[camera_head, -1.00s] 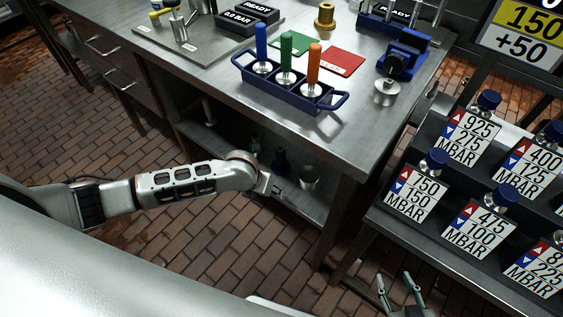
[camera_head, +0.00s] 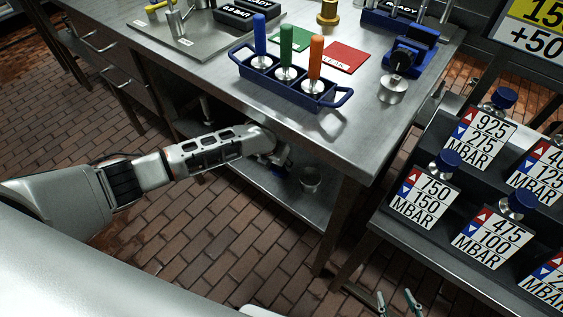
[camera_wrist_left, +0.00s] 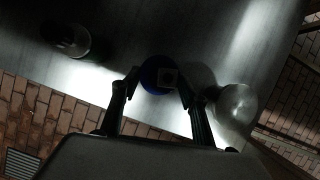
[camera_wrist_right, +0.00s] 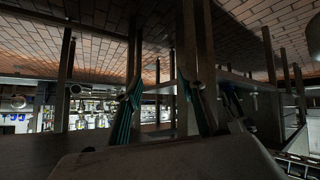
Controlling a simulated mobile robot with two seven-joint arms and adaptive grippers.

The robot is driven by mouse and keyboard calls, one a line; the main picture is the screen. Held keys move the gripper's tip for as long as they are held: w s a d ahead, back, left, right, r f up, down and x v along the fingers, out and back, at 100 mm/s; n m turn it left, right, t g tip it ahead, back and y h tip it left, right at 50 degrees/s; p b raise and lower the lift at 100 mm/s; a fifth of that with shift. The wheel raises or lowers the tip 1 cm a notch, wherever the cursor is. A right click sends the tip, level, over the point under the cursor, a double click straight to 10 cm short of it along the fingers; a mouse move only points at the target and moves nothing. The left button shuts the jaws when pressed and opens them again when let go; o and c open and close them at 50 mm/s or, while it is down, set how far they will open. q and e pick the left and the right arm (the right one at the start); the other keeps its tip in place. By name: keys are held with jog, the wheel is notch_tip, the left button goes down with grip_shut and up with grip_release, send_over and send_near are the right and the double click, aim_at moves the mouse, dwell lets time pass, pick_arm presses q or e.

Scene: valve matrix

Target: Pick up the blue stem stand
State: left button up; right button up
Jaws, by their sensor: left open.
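The blue stem stand (camera_wrist_left: 152,74) appears in the left wrist view as a round blue piece with a grey square on it, on the lower shelf under the bench. My left gripper (camera_wrist_left: 158,85) is open, with one fingertip on each side of it; I cannot tell whether they touch. In the head view my left gripper (camera_head: 282,164) is at the shelf under the bench edge and mostly hides the stand. My right gripper (camera_head: 396,303) is open and empty at the bottom edge, away from the bench.
A metal cup (camera_head: 310,179) is on the shelf, close right of the left gripper; it shows in the left wrist view (camera_wrist_left: 236,105). The bench top (camera_head: 210,85) overhangs the shelf and carries a blue rack (camera_head: 290,92) with three coloured handles. A sign rack (camera_head: 385,222) stands right.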

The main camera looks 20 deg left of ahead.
pick_arm(q)
jog(key=shift+w+d+f, duration=0.1)
jog(key=shift+w+f, duration=0.25)
jog(key=shift+w, duration=0.2)
jog(key=shift+f+b, duration=0.3)
jog(key=shift+f, duration=0.05)
jog(key=shift+w+r, duration=0.15)
jog(key=c, duration=1)
grip_shut()
jog(key=shift+r, duration=0.15)
pick_arm(e)
jog(key=shift+w+a+r, duration=0.25)
jog(key=shift+w+r, duration=0.05)
